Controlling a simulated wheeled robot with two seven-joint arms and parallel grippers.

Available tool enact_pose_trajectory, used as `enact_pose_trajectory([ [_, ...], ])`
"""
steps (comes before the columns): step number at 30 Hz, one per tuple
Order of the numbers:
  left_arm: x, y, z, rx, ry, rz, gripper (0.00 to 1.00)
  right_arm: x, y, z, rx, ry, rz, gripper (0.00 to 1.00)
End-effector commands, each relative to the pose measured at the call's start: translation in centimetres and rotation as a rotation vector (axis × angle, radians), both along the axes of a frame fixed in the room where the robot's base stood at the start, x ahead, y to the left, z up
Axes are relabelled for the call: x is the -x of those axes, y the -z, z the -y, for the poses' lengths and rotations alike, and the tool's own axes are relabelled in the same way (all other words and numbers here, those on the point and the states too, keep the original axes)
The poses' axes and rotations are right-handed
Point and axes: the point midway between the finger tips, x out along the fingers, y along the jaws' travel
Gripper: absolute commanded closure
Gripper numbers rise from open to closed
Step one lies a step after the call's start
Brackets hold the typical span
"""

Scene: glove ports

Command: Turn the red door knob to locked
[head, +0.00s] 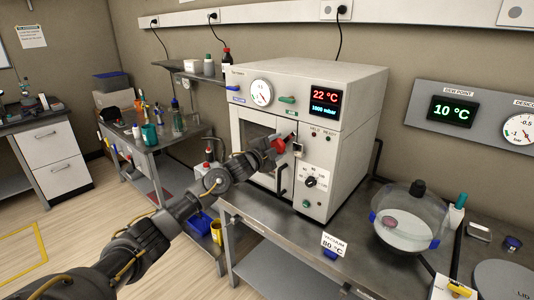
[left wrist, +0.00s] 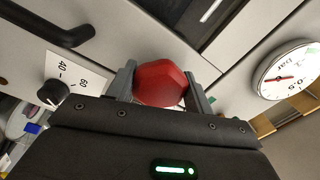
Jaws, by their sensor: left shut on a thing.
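The red door knob (head: 279,146) is on the front of the white vacuum oven (head: 349,98), near the edge of its windowed door. My left gripper (head: 284,143) reaches it from the left and is shut on it. In the left wrist view the red knob (left wrist: 161,83) sits between the two grey fingers (left wrist: 160,88), one on each side. The knob's markings are hidden, so I cannot tell its setting. My right gripper is not in view.
A black door handle (head: 283,180) and a black dial (head: 311,181) are close to the knob. A glass desiccator (head: 409,222) stands on the bench to the right. A small vacuum sign (head: 335,244) is at the bench's front edge.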

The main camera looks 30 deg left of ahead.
Motion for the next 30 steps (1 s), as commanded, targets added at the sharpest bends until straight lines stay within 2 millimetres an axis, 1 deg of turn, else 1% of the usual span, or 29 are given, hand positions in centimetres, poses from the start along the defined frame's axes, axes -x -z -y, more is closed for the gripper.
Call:
enact_pose_trajectory([
  [1, 0.0, 0.3, 0.0, -0.045, 0.001, 0.012, 0.89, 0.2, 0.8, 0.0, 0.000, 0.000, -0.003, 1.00],
  [6, 0.0, 0.2, -0.1, -0.203, 0.000, 0.048, 0.89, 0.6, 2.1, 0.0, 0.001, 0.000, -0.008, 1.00],
  [17, 0.1, 0.1, -0.2, -0.525, -0.003, 0.120, 0.89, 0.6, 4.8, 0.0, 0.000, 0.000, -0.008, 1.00],
  [20, 0.1, 0.1, -0.2, -0.602, -0.002, 0.137, 0.89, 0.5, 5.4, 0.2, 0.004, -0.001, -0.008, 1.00],
  [27, 0.1, 0.0, -0.2, -0.743, -0.001, 0.168, 0.89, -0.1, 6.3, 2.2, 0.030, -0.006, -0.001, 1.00],
  [30, 0.1, -0.1, -0.2, -0.783, -0.002, 0.177, 0.89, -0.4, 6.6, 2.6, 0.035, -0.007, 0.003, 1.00],
])
